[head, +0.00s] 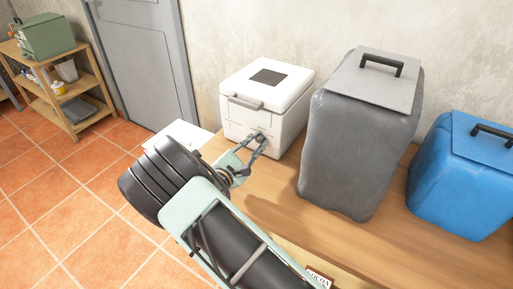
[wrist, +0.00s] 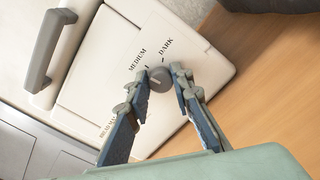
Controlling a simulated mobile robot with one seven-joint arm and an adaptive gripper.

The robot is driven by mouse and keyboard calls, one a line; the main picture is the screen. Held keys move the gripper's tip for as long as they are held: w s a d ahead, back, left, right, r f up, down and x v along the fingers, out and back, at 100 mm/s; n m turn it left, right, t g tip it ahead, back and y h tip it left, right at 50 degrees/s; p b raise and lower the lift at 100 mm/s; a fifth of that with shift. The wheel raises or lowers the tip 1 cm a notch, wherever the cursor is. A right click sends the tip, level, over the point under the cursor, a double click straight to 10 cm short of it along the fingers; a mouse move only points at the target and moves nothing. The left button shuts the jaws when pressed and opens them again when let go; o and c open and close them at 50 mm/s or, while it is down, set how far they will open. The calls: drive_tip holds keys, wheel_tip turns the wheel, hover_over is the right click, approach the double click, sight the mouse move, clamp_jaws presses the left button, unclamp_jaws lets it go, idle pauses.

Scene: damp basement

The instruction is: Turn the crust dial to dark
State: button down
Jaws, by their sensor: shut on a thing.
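The white bread maker (head: 270,102) stands on the wooden bench, with a dark window in its lid and a grey handle. Its front panel (wrist: 125,50) shows in the wrist view with the words MEDIUM, DARK and a partly hidden third label. The round grey crust dial (wrist: 160,80) sits below MEDIUM and DARK. My gripper (wrist: 159,78) has its two fingertips on either side of the dial and is shut on it. In the head view my gripper (head: 258,140) reaches the machine's front. A pale mark on the dial is too small to read surely.
A tall grey covered bin (head: 358,140) stands right of the bread maker on the bench (head: 270,190), and a blue one (head: 460,180) is further right. A white sheet (head: 180,135) lies to the left. A shelf (head: 75,105) stands at the far left.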

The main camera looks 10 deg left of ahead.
drive_tip(key=m+b, duration=0.4)
drive_tip(key=shift+f+m+b, duration=0.35)
drive_tip(key=shift+m, duration=0.05)
drive_tip(key=m+b, duration=0.3)
drive_tip(key=b, duration=0.2)
drive_tip(key=shift+d+f+m, duration=0.1)
drive_tip(key=shift+f+m, duration=0.05)
drive_tip(key=shift+m, duration=0.15)
drive_tip(key=m+b, duration=0.3)
drive_tip(key=b, duration=0.2)
drive_tip(key=m+b, duration=0.1)
drive_tip(key=b, duration=0.1)
drive_tip(key=shift+m+b, duration=0.35)
drive_tip(key=shift+m, duration=0.05)
drive_tip(key=shift+r, duration=0.25)
drive_tip(key=c, duration=1.7)
unclamp_jaws()
drive_tip(key=shift+s, duration=0.15)
